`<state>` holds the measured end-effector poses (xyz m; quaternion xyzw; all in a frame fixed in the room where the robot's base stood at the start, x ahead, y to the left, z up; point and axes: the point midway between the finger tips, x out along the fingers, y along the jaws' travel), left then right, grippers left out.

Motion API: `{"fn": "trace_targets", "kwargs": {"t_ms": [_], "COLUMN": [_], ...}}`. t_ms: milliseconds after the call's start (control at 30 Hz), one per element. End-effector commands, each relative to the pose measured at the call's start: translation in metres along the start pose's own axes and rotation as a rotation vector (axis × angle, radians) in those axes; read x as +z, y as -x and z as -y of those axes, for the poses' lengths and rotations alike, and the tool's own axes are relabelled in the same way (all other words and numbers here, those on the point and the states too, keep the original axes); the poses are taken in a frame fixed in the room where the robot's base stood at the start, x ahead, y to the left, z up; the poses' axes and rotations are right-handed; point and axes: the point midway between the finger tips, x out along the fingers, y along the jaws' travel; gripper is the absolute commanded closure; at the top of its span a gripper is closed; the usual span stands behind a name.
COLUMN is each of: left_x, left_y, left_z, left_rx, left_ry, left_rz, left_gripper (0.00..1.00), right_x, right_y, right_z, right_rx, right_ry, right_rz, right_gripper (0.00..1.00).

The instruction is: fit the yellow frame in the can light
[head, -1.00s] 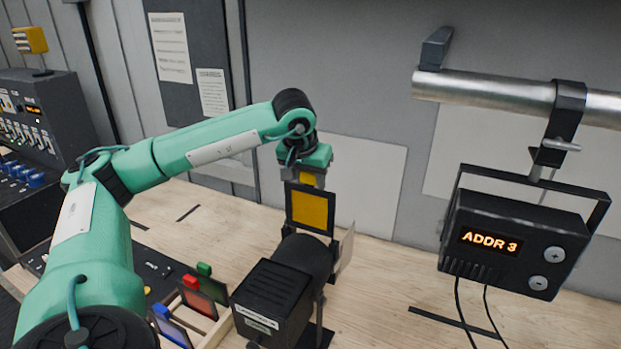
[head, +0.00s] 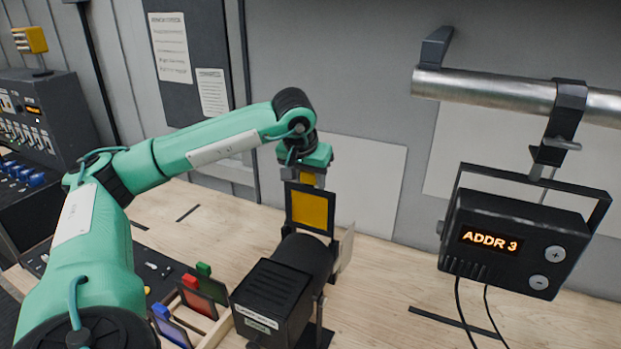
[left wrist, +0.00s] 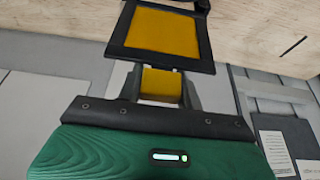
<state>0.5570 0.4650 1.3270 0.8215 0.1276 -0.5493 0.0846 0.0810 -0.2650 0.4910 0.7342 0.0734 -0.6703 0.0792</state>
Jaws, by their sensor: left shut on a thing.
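The yellow frame (head: 309,210), a yellow gel in a black square border with a yellow tab, hangs upright from my left gripper (head: 306,178). The gripper is shut on the tab; the left wrist view shows the frame (left wrist: 163,32) and the tab between the fingers (left wrist: 160,88). The can light (head: 272,300) is a black boxy body with a round barrel (head: 305,255), standing on the bench. The frame is at the barrel's far end, its lower edge close above or behind the barrel. I cannot tell whether it is in the holder. My right gripper is not in view.
A wooden rack with red (head: 198,302), green (head: 211,284) and blue (head: 171,328) frames stands left of the light. A black unit reading ADDR 3 (head: 500,243) hangs from a metal pipe (head: 490,92) at right. Bench between is mostly clear.

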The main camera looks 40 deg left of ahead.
Motion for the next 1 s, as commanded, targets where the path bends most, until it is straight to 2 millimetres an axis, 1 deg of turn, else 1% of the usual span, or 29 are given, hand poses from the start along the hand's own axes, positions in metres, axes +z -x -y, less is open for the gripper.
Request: {"fn": "trace_targets", "kwargs": {"t_ms": [1000], "left_x": [0.009], "left_y": [-0.022], "left_z": [0.0], "left_rx": [0.0], "left_ry": [0.0], "left_rz": [0.0], "left_gripper": [0.91], "right_x": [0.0], "right_y": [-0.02], "right_z": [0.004], "right_rx": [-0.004], "right_ry": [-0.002], "right_rz": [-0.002], "right_gripper": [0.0]}}
